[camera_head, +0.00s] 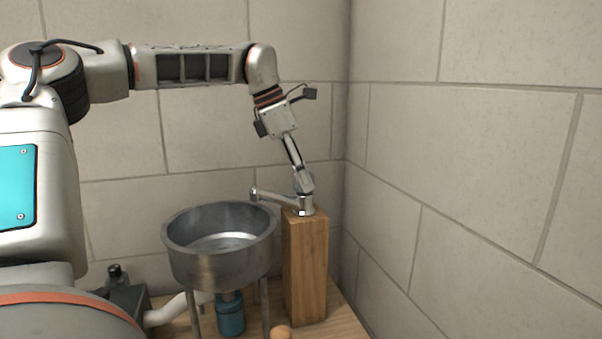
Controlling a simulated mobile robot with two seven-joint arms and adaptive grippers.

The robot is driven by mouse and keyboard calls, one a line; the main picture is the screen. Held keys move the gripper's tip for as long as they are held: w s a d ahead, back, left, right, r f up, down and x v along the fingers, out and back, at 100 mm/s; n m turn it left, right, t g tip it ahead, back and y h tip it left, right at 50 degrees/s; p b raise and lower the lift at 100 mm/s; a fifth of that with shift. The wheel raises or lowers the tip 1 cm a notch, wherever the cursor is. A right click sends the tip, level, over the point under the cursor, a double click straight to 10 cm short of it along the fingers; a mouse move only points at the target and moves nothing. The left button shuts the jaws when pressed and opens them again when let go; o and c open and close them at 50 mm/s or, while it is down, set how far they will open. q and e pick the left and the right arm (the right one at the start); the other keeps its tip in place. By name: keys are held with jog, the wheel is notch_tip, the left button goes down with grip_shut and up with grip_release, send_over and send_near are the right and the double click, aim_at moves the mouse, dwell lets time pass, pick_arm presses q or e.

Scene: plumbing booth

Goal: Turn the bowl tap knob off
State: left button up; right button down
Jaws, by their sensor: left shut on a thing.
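The metal tap (270,198) stands on a wooden post, with its spout reaching left over the rim of the metal bowl (220,263). My left arm comes in from the left, and its gripper (303,185) points down at the top of the tap. The left gripper is shut on the tap knob, which the fingers mostly hide. I cannot tell the knob's angle. My right gripper is not in view.
The wooden post (306,268) stands right of the bowl, close to the corner of the block walls. Under the bowl are thin legs, a blue container (230,316) and a white pipe (165,313).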

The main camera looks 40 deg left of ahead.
pick_arm(q)
jog(key=shift+m, duration=0.4)
jog(key=o, duration=1.1)
jog(key=v, duration=1.2)
jog(key=shift+w, duration=0.2)
